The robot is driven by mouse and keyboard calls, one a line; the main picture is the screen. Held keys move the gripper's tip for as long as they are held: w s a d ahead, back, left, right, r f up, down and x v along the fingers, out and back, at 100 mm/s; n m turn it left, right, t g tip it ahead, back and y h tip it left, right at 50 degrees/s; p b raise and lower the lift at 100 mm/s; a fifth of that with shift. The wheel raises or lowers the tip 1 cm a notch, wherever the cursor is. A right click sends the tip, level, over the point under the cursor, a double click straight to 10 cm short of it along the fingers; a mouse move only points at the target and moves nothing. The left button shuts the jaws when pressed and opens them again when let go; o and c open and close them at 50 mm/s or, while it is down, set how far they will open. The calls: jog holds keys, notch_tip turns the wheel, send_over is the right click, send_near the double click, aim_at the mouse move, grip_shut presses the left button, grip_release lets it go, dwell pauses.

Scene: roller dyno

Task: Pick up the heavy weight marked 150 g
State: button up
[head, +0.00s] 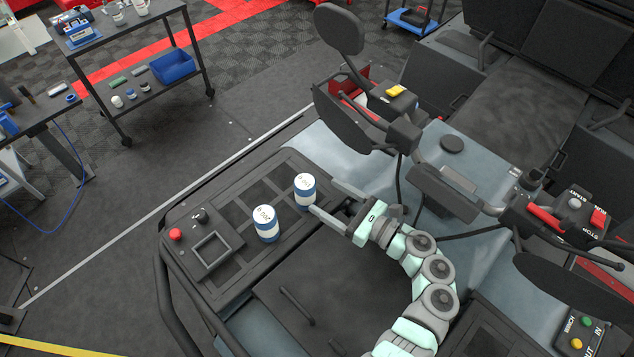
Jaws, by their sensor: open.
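Two blue-and-white cylindrical weights stand upright on a dark panel with recessed squares. The right weight (305,191) and the left weight (266,224) both have white tops with small dark markings; these are too small and turned for me to read surely. My gripper (325,197) reaches in from the right with its two fingers apart. Its fingertips point at the right weight; the lower fingertip is very close to that weight's lower right side. I cannot tell whether they touch. The left weight is farther off, beyond the lower finger.
The panel (238,204) carries a red button (175,235), a black knob (200,215) and a raised square frame (212,249) left of the weights. A mirror (345,118) and handlebar stand close above my gripper. A dark lid with a handle (297,306) lies below.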

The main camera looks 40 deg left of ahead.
aim_at(314, 190)
jog(key=a, duration=0.2)
jog(key=s+a+p, duration=0.1)
jog(key=a, duration=0.1)
jog(key=shift+a+r, duration=0.1)
jog(key=shift+r, duration=0.05)
jog(key=a, duration=0.2)
jog(key=a+p, duration=0.1)
jog(key=a, duration=0.1)
jog(key=a+p, duration=0.1)
jog(key=a, duration=0.1)
jog(key=shift+s, duration=0.25)
jog(key=shift+f, duration=0.2)
jog(key=c, duration=1.6)
jog(key=shift+r, duration=0.1)
